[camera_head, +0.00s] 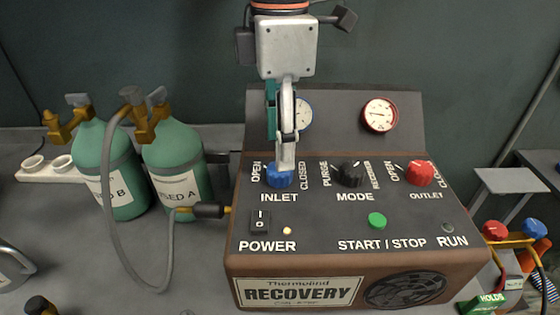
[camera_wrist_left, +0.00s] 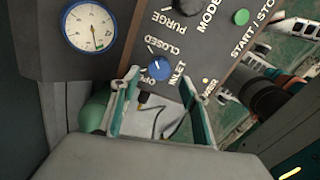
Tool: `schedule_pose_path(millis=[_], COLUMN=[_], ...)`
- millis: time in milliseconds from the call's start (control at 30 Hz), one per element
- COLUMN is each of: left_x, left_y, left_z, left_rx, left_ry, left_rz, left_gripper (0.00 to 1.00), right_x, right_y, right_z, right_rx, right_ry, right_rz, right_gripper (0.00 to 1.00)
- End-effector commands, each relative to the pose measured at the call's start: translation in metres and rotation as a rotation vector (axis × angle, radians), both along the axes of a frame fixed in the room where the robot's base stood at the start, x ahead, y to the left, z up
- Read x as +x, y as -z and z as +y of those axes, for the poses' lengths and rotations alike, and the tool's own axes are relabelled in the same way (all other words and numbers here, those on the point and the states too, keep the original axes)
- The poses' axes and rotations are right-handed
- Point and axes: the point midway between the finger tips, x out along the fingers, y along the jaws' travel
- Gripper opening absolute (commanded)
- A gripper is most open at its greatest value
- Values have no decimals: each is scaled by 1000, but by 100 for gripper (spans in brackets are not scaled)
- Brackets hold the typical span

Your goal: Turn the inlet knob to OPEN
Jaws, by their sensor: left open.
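The blue inlet knob (camera_head: 280,179) sits at the upper left of the recovery machine's sloped panel, with OPEN on its left and CLOSED on its right. My left gripper (camera_head: 285,163) reaches down from above, its fingertips at the knob and partly covering it in the head view. In the left wrist view the gripper (camera_wrist_left: 153,75) is open, with its two fingers spread apart. The blue knob (camera_wrist_left: 159,68) shows in the gap at the fingertips. I cannot tell whether the fingers touch it, nor clearly which way its pointer faces. My right gripper is not in view.
The black mode knob (camera_head: 350,173) and red outlet knob (camera_head: 419,174) stand to the right on the panel. A gauge (camera_head: 304,113) is partly behind my left gripper; another gauge (camera_head: 380,115) is clear. Green tanks (camera_head: 174,168) and a grey hose (camera_head: 118,238) stand left.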

Motion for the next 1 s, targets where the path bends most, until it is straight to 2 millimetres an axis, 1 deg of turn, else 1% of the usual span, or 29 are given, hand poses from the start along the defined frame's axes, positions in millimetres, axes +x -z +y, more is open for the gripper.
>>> schedule_pose_path(millis=[33, 100, 200, 300, 433, 667, 700, 767, 800, 833, 867, 1000], left_x=[1, 0, 0, 0, 0, 0, 0, 0, 0, 0, 0, 0], left_y=[14, 25, 38, 47, 51, 51, 51, 51, 51, 51, 51, 51], left_z=[0, 0, 0, 0, 0, -1, -1, -1, -1, -1, -1, -1], left_rx=[1, 0, 0, -1, -1, -1, -2, -2, -2, -2, -2, -2], left_ry=[1, 1, 1, 2, 0, 0, 0, 0, 0, 0, 0, 0], left_rz=[9, 10, 9, 6, 4, 2, 3, 3, 3, 3, 3, 3], left_gripper=[45, 45, 45, 45, 45, 45, 43, 27, 17, 9, 7, 7], right_x=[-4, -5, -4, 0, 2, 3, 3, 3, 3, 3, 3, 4], right_y=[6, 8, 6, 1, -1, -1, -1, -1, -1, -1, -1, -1], right_z=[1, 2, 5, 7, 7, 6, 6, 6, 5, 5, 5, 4], right_rx=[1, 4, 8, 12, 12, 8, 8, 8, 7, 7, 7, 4], right_ry=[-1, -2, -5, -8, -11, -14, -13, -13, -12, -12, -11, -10], right_rz=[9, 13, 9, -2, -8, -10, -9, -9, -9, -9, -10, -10], right_gripper=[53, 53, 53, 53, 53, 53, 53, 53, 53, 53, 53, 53])
